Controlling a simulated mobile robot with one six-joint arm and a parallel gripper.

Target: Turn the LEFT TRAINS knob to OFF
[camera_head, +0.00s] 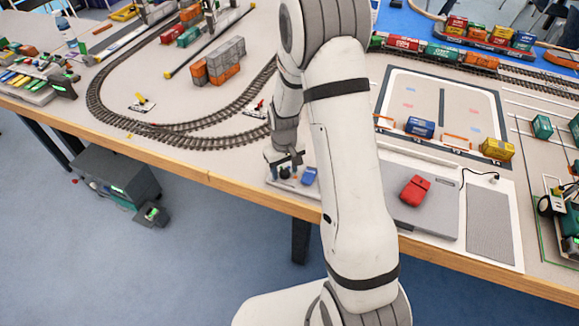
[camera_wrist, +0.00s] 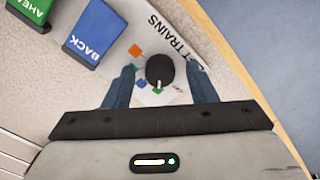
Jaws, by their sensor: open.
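The black LEFT TRAINS knob (camera_wrist: 160,69) sits on a white panel (camera_wrist: 133,22) by the table edge, with part of the lettering hidden. A short white pointer mark shows on the knob's side toward my gripper's palm. My gripper (camera_wrist: 161,72) is open, its two blue-grey fingers one on each side of the knob with a gap at both sides. I cannot tell how deep the fingertips reach. In the head view my gripper (camera_head: 290,172) is over the panel, and the knob there is small and partly hidden.
A blue BACK switch (camera_wrist: 95,33) and a green AHEAD switch (camera_wrist: 30,12) stand beside the knob, left in the wrist view. The wooden table edge (camera_head: 235,188) is close. Curved track (camera_head: 150,131) and a grey board with a red item (camera_head: 415,190) lie nearby.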

